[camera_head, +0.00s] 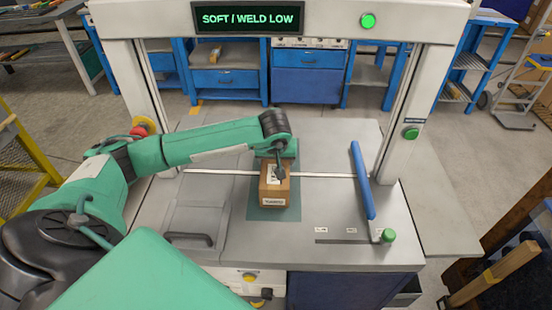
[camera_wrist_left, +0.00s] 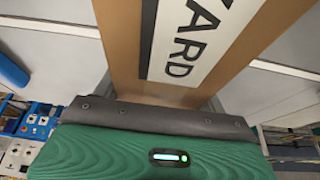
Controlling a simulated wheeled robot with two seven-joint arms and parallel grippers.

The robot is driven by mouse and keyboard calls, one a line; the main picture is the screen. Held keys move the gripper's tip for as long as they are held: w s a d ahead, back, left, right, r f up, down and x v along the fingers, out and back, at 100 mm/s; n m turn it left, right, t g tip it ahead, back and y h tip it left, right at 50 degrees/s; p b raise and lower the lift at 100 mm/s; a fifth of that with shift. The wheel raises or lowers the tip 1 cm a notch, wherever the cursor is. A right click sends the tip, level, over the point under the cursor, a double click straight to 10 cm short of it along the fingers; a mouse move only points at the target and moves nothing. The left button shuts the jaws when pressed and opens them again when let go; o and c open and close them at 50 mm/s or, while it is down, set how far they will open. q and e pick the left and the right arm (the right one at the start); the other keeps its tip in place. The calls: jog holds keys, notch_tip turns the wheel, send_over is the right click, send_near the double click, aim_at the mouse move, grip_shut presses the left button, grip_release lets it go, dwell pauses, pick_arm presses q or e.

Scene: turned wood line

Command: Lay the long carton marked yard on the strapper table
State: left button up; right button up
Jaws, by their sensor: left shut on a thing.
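The long brown carton (camera_head: 273,198) is over the teal mat on the strapper table (camera_head: 332,205), its near end facing me with a small white label. In the left wrist view the carton (camera_wrist_left: 117,50) shows a large white label reading YARD. My left gripper (camera_head: 279,172) reaches in from the left, pointing down, and is shut on the carton. The arm and gripper hide the far part of the carton. I cannot tell whether its underside touches the mat. My right gripper is not in view.
A white frame (camera_head: 397,145) arches over the table, with a green-lit display (camera_head: 248,19) reading SOFT / WELD LOW. A white strap (camera_head: 325,175) crosses the table. A dark handle (camera_head: 188,238) is at the left front.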

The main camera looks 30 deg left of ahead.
pick_arm(q)
jog(key=o, duration=1)
jog(key=shift+f, duration=0.1)
jog(key=o, duration=0.3)
jog(key=shift+o, duration=0.2)
jog(key=shift+s+r, duration=0.1)
jog(key=shift+r, duration=0.25)
jog(key=v, duration=0.2)
jog(key=shift+s+d+r+b, duration=0.1)
jog(key=shift+d+r+b, duration=0.05)
jog(key=shift+r+b, duration=0.2)
jog(key=b+v, duration=0.1)
jog(key=v, duration=0.7)
jog(key=shift+f, duration=0.1)
jog(key=shift+s+d+r, duration=0.15)
jog(key=shift+s+r, duration=0.05)
jog(key=shift+r, duration=0.25)
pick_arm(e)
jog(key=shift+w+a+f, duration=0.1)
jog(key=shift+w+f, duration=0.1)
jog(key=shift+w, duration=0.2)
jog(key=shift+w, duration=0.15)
